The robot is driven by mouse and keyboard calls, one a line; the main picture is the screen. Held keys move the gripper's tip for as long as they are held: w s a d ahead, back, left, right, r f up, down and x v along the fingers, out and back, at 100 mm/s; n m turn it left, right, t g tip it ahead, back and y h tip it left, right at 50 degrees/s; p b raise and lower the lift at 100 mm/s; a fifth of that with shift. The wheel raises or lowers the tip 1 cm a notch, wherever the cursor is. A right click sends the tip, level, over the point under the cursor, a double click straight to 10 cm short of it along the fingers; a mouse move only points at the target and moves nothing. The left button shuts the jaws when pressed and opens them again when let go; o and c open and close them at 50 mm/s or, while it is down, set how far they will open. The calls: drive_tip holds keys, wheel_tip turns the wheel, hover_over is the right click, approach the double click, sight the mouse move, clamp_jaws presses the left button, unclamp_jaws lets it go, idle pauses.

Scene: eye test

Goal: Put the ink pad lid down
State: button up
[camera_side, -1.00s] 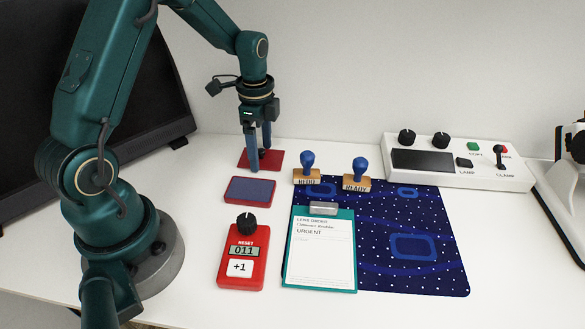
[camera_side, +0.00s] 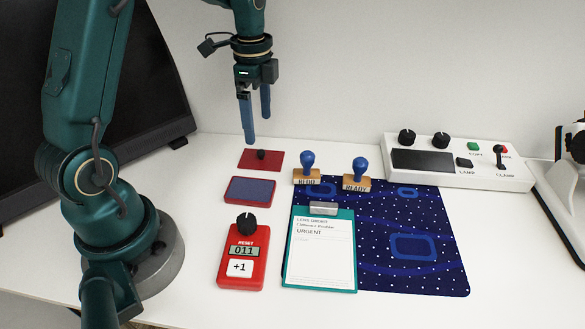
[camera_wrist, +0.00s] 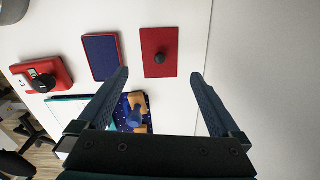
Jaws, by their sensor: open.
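The ink pad lid (camera_side: 248,160) is a flat red plate with a small dark knob. It lies on the white table behind the ink pad (camera_side: 251,190), which is a red tray with a bare dark blue pad. My gripper (camera_side: 259,128) is open and empty, raised above the lid and apart from it. In the wrist view the lid (camera_wrist: 150,62) lies flat beyond my open fingers (camera_wrist: 160,82), with its knob in plain sight. The ink pad (camera_wrist: 101,57) is beside it on the left.
Two blue-handled stamps (camera_side: 307,167) stand right of the lid at the back of a dark blue starry mat (camera_side: 430,270). A clipboard (camera_side: 350,288) lies on the mat. A red counter box (camera_side: 228,277) stands in front of the ink pad. A white control box (camera_side: 500,180) is at the back right.

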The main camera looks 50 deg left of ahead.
drive_tip(key=s+d+r+n+t, duration=0.2)
drive_tip(key=s+d+r+n, duration=0.25)
drive_tip(key=d+r, duration=0.35)
drive_tip(key=s+d+n+t, duration=0.3)
drive_tip(key=s+n, duration=0.3)
drive_tip(key=s, duration=0.3)
drive_tip(key=shift+d+f+t, duration=0.2)
drive_tip(key=shift+d+t, duration=0.1)
drive_tip(key=shift+d, duration=0.3)
